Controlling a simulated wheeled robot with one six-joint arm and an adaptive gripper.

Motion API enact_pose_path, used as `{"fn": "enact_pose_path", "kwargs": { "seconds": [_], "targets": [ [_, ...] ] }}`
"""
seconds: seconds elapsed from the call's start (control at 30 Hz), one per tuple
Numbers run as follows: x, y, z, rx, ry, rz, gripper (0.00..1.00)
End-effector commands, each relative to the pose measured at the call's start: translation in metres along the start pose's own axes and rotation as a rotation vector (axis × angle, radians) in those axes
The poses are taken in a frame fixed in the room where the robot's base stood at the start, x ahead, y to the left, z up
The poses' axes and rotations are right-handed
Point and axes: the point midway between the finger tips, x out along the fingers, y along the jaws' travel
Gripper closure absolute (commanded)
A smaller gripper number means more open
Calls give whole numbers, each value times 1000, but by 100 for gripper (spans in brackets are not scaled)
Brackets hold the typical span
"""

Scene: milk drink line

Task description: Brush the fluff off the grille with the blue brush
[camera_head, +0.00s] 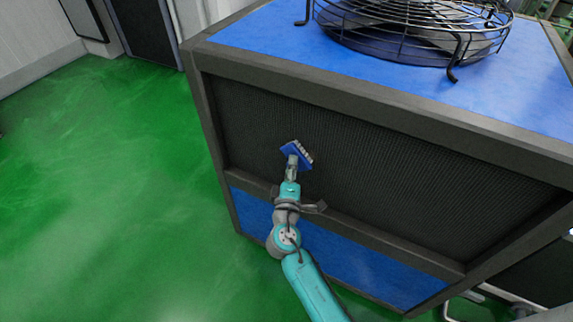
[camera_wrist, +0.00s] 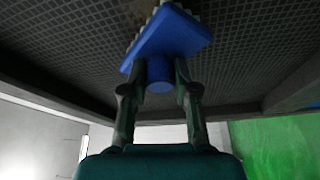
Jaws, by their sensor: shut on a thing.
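The blue brush (camera_head: 291,152) has a blue head and pale bristles. It also shows in the wrist view (camera_wrist: 168,38), with its round handle between my fingers. My gripper (camera_head: 291,172) is shut on this handle; it shows in the wrist view too (camera_wrist: 158,90). The dark grille (camera_head: 380,165) is the finely ribbed panel on the side of the blue and black unit. The brush is in front of its left part, with bristles toward it; I cannot tell whether they touch. A faint brownish patch (camera_wrist: 140,8) shows on the grille by the bristles; whether it is fluff is unclear.
A dark frame (camera_head: 330,85) surrounds the grille and stands out from it. A black wire fan guard (camera_head: 410,30) sits on the unit's blue top. The green floor (camera_head: 100,180) at left is clear. Dark cabinets stand at the back left.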

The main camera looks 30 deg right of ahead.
Motion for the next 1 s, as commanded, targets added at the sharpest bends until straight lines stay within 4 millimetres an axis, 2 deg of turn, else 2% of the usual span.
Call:
{"fn": "enact_pose_path", "kwargs": {
  "seconds": [0.5,0.77,1.0],
  "targets": [
    [-13,6,28,-1,-3,1,99],
    [-16,8,35,-1,-2,1,99],
    [-20,11,52,-1,-3,0,99]
  ]
}}
